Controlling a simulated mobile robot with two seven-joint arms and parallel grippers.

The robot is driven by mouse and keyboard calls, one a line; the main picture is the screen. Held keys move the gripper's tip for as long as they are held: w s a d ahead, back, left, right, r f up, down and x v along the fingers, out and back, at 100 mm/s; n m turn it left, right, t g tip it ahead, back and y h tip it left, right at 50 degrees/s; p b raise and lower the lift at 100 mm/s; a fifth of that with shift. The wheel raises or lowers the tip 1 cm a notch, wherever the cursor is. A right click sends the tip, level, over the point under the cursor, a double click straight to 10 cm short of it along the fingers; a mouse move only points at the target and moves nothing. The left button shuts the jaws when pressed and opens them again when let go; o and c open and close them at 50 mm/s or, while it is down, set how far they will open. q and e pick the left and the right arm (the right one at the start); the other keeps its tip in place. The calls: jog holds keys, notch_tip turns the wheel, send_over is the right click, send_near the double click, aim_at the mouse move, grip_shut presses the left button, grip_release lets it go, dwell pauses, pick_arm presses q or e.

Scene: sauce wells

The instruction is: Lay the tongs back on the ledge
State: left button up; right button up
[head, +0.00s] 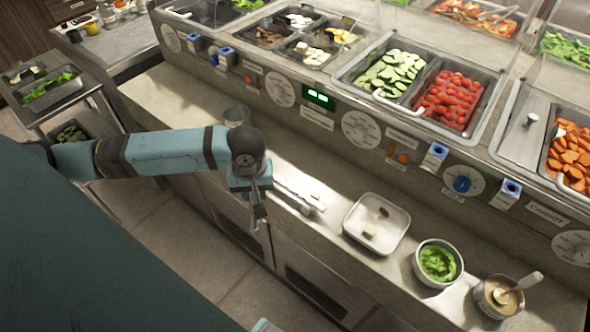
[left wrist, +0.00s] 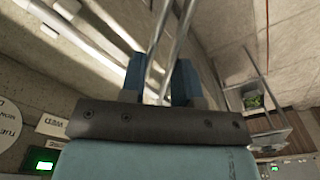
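My right gripper is not in view.
On the ledge stand a white dish (head: 376,224) with small scraps, a bowl of greens (head: 438,263), a sauce pot with a ladle (head: 498,296) and a small metal cup (head: 237,115). The counter's control panel (head: 361,130) rises behind. Floor lies below the ledge's front edge.

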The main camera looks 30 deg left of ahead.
pick_arm(q)
jog(key=shift+n+t+y, duration=0.4)
jog(key=w+f, duration=0.1)
jog(key=w, duration=0.5)
jog(key=w+f, duration=0.1)
jog(key=w, duration=0.5)
jog(key=w+f+b, duration=0.1)
jog(key=w, duration=0.5)
jog(key=shift+w+d+f, duration=0.1)
jog(key=shift+w+f, duration=0.2)
jog(key=shift+w, duration=0.05)
notch_tip(320, 180, down, 4)
jog(key=shift+f, duration=0.1)
jog(key=shift+w+f, duration=0.2)
jog(key=shift+f, duration=0.15)
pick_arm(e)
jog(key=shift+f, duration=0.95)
pick_arm(q)
jog(key=o, duration=0.6)
jog(key=shift+c, duration=0.2)
jog(key=shift+r, duration=0.1)
